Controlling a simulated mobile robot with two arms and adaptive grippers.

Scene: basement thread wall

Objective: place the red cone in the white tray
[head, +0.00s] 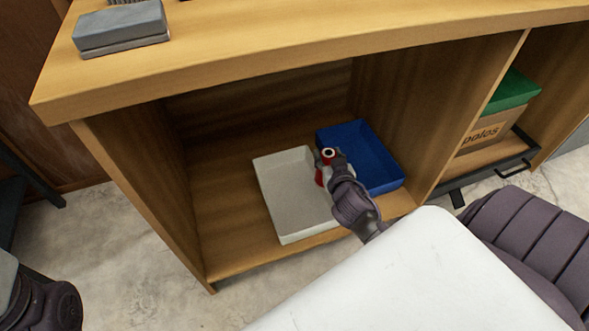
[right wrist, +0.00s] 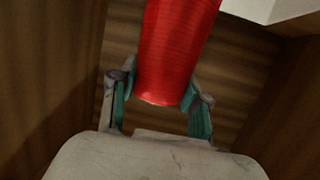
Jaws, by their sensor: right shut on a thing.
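The red cone (head: 321,177) is held upright in my right gripper (head: 333,164), inside the open cabinet bay. In the head view it appears over the right side of the white tray (head: 268,198), near the blue tray. I cannot tell its height above the tray. In the right wrist view the red cone (right wrist: 175,50) stands between the two fingers of the right gripper (right wrist: 158,98), which are shut on it. A white surface (right wrist: 268,8) at the top right is probably the white tray. My left gripper is out of view.
A blue tray (head: 391,184) stands to the right of the white tray on the same cabinet floor. Wooden side walls and the countertop (head: 300,40) enclose the bay. A box with a green lid (head: 511,92) is in the right bay. A grey block (head: 121,28) lies on top.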

